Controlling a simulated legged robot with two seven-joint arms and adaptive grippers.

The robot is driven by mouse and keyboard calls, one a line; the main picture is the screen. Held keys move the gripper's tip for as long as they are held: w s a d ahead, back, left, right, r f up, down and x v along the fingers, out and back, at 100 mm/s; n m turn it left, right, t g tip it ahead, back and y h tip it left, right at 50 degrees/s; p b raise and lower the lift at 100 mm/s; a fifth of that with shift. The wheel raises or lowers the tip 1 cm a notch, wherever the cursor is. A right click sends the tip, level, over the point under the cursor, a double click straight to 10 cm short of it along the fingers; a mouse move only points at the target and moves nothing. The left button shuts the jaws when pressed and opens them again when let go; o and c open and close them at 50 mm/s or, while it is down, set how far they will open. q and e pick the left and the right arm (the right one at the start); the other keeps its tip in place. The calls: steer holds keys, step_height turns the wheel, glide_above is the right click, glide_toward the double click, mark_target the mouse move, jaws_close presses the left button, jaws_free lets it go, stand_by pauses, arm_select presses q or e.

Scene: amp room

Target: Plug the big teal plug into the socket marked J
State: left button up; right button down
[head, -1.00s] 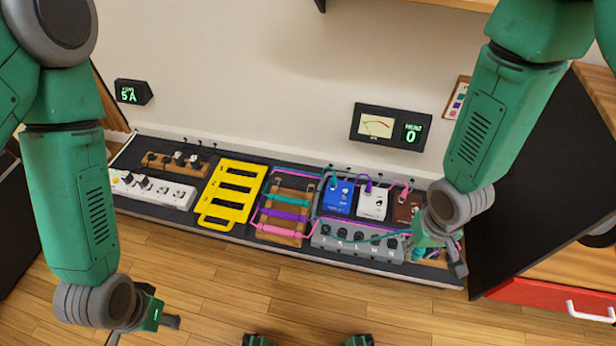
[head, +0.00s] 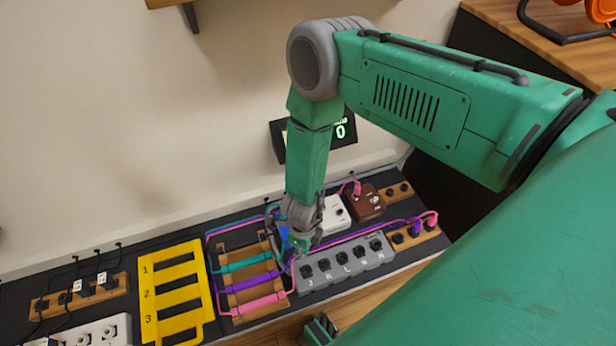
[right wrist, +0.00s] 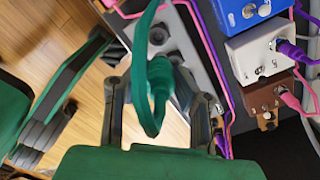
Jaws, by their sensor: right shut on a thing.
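My right gripper (head: 302,243) is over the left end of the grey socket strip (head: 347,277), close to the socket marked J (head: 307,271). It is shut on the big teal plug (right wrist: 159,82), which shows between its fingers in the right wrist view with its teal cable (right wrist: 142,52) looping up. Sockets K, L, M and N continue to the right and look empty.
A cable rack (head: 266,308) with teal, purple and pink straps stands left of the strip. A yellow slotted frame (head: 158,262) lies further left. White (head: 335,214) and brown (head: 369,203) pedals stand behind. A wooden block (head: 400,240) with purple and pink plugs is at right.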

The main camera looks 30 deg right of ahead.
steer(key=f+m, duration=0.2)
steer(key=m, duration=0.1)
steer(key=shift+s+a+f+m, duration=0.35)
steer(key=shift+s+f+m, duration=0.05)
steer(key=shift+a+b, duration=0.1)
steer(key=shift+b, duration=0.2)
steer(key=shift+d+f, duration=0.3)
steer(key=shift+d+f+b, duration=0.15)
steer(key=shift+f+b, duration=1)
steer(key=shift+f, duration=0.15)
steer(key=shift+d+f+b, duration=0.15)
steer(key=shift+f+b, duration=0.95)
steer(key=shift+f, duration=0.15)
steer(key=shift+a+f+b, duration=0.3)
steer(key=shift+f+b, duration=0.35)
steer(key=shift+f, duration=0.05)
arm_select(q)
step_height(320, 180, down, 9)
steer(key=a+b, duration=0.1)
steer(key=shift+b, duration=0.3)
arm_select(e)
steer(key=shift+d+f, duration=0.2)
steer(key=shift+f, duration=0.7)
arm_select(q)
steer(key=shift+a, duration=0.2)
arm_select(e)
steer(key=shift+a, duration=0.1)
